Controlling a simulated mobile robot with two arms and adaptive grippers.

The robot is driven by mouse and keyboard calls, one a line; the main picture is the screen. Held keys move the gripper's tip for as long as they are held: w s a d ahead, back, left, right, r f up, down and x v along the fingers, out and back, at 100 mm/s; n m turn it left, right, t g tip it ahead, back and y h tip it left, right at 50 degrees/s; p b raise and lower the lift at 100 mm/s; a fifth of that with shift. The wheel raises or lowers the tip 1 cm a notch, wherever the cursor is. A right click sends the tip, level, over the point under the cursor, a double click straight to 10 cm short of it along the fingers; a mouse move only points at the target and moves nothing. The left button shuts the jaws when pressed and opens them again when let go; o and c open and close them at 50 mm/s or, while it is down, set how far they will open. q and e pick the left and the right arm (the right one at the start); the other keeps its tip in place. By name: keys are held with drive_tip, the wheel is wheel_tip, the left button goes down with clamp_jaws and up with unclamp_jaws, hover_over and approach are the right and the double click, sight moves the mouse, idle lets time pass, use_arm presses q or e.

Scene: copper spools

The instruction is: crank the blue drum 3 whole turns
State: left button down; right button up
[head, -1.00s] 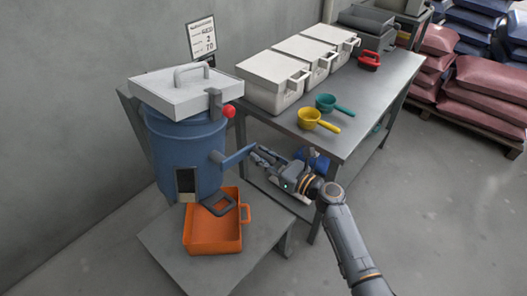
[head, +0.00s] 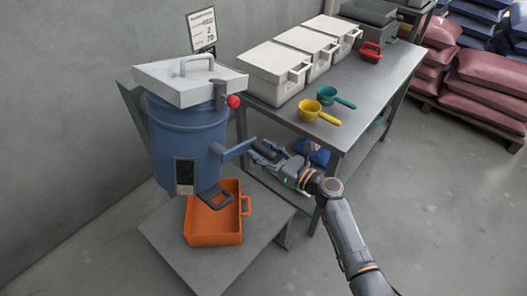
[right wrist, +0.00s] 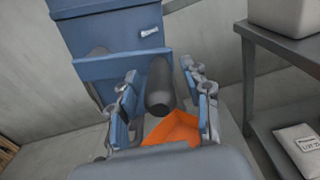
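The blue drum (head: 183,135) stands upright on its stand, with a pale flat lid (head: 190,82) on top. My right gripper (head: 264,152) is at the crank's outer end. In the right wrist view its fingers (right wrist: 166,108) are open on either side of the handle, with gaps showing. My left gripper is out of view.
An orange bin (head: 213,226) sits below the drum on a low grey platform (head: 180,255). A red ball knob (head: 233,101) is by the lid. A metal table (head: 350,110) with white boxes and scoops stands close behind my right gripper.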

drive_tip(key=v, duration=1.2)
